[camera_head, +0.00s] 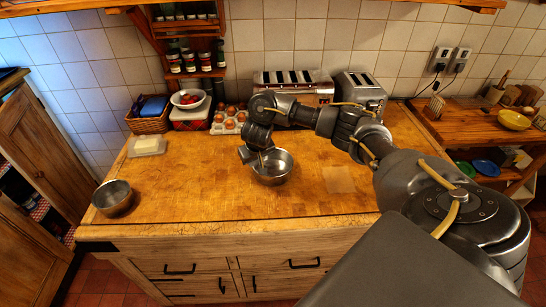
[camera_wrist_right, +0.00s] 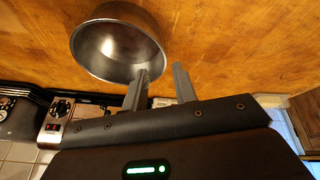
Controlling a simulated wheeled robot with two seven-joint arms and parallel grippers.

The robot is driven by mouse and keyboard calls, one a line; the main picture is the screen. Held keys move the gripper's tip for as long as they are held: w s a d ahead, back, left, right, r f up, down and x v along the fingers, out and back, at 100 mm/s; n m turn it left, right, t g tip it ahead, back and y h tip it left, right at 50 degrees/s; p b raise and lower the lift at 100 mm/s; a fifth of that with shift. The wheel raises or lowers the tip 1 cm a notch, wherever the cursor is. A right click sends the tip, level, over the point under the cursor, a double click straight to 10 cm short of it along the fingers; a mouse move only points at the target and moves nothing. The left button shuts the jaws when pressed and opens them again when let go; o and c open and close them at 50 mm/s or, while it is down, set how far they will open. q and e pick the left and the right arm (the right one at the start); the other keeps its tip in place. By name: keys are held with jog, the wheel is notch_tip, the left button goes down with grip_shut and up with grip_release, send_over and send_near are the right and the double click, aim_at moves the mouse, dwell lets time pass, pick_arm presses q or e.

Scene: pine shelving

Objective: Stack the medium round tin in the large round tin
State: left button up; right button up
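Two round grey metal tins are on the wooden worktop. One tin (camera_head: 113,198) stands at the left front edge, apart from everything. The other tin (camera_head: 279,173) stands near the middle; it also shows in the right wrist view (camera_wrist_right: 115,45), where its inside looks empty. I cannot tell surely which is medium and which is large. My right gripper (camera_head: 259,157) is at the left rim of the middle tin, pointing down. In the wrist view its fingers (camera_wrist_right: 161,70) are apart, one over the tin's rim and one beside it; contact is unclear. My left gripper is out of view.
A butter dish (camera_head: 147,147), an egg tray (camera_head: 229,121), a bowl of red fruit (camera_head: 188,98), a basket (camera_head: 150,122) and two toasters (camera_head: 292,86) line the back. The worktop between the two tins is clear. A side table (camera_head: 470,125) stands at right.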

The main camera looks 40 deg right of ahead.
jog(key=b, duration=0.5)
send_over(256, 174)
jog(key=shift+s+a+f, duration=0.1)
jog(key=shift+s+f, duration=0.05)
jog(key=shift+f, duration=0.7)
jog(key=shift+s+a+f, duration=0.1)
jog(key=shift+s+f, duration=0.05)
jog(key=shift+f, duration=0.75)
jog(key=shift+s+a+f, duration=0.1)
jog(key=shift+s+f, duration=0.05)
jog(key=shift+f, duration=0.7)
jog(key=b+x, duration=0.2)
jog(key=x, duration=0.1)
jog(key=b+x, duration=0.1)
jog(key=shift+s+f+b, duration=0.2)
jog(key=shift+f+b, duration=0.1)
jog(key=shift+f, duration=0.05)
jog(key=shift+w+f, duration=0.2)
jog(key=shift+f, duration=0.1)
jog(key=shift+r, duration=0.1)
grip_shut()
